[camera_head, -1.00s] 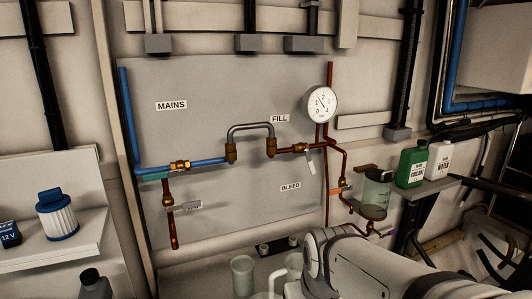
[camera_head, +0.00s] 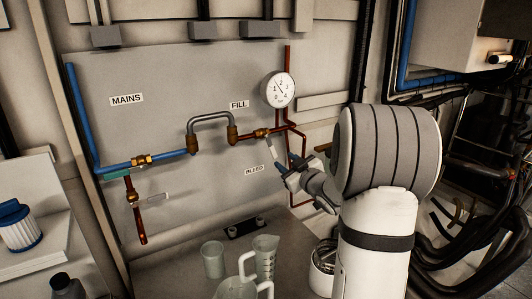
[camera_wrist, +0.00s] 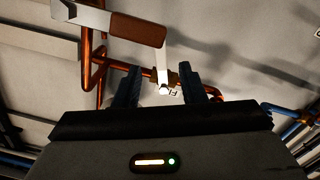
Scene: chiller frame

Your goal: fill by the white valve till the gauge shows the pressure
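The round pressure gauge (camera_head: 278,90) has a 0 to 4 scale; its needle seems to point up-left, around 1 to 2, too small to read exactly. Below it, the brass fill valve (camera_head: 262,132) sits on the copper pipe beside the FILL label (camera_head: 239,104). Its white lever (camera_head: 269,146) hangs down, slightly to the right. My gripper (camera_head: 279,168) is just below the lever, pointing at the panel. In the wrist view, my gripper's (camera_wrist: 160,87) dark fingers are apart, with the white lever (camera_wrist: 162,55) and valve appearing between them. Contact cannot be told.
A brown-gripped lever (camera_wrist: 137,28) lies close by in the wrist view. A grey hose loop (camera_head: 211,119) joins the blue mains pipe (camera_head: 170,158) to the copper pipe. Jugs (camera_head: 264,258) stand on the bench below.

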